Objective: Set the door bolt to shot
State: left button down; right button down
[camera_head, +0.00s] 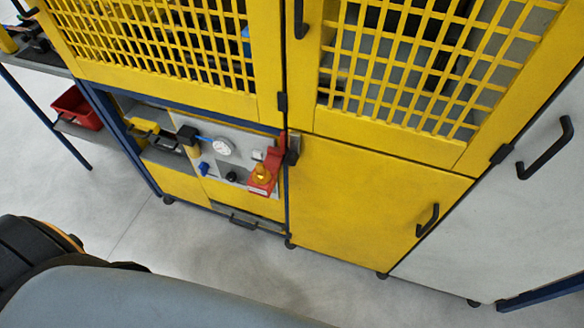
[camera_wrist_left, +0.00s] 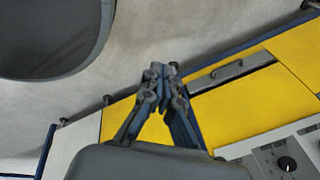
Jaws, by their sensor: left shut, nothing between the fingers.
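A small grey and black fitting (camera_head: 293,148) sits at the upper left corner of the lower yellow door (camera_head: 370,200), beside a red bracket. It looks like the door bolt, but it is too small to tell its position. My left gripper (camera_wrist_left: 160,72) shows in the left wrist view, shut and empty. Beyond its fingertips are yellow panels and a grey drawer strip with a handle (camera_wrist_left: 230,72). It touches nothing that I can see. The bolt cannot be made out in the left wrist view. My right gripper is in neither view.
A grey control panel (camera_head: 212,170) with a gauge, knobs and a red and yellow switch (camera_head: 262,176) is left of the door. The door has a black handle (camera_head: 428,220). A red bin (camera_head: 78,108) stands far left. The floor in front is clear.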

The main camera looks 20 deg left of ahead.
pick_arm(q)
jog(key=w+d+r+m+t, duration=0.1)
jog(key=w+r+m+t, duration=0.4)
jog(key=w+r+m, duration=1)
jog(key=w+d+r+m+t+h, duration=0.1)
jog(key=w+d+r+m+t, duration=0.2)
jog(key=r, duration=0.6)
jog(key=w+d+r+m+t+h, duration=0.1)
jog(key=w+d+r+m+t, duration=0.2)
jog(key=w+r, duration=0.4)
notch_tip(320, 180, up, 3)
jog(key=shift+w+d+f+m+b, duration=0.15)
jog(key=shift+d+m+b, duration=0.35)
jog(key=shift+m, duration=0.7)
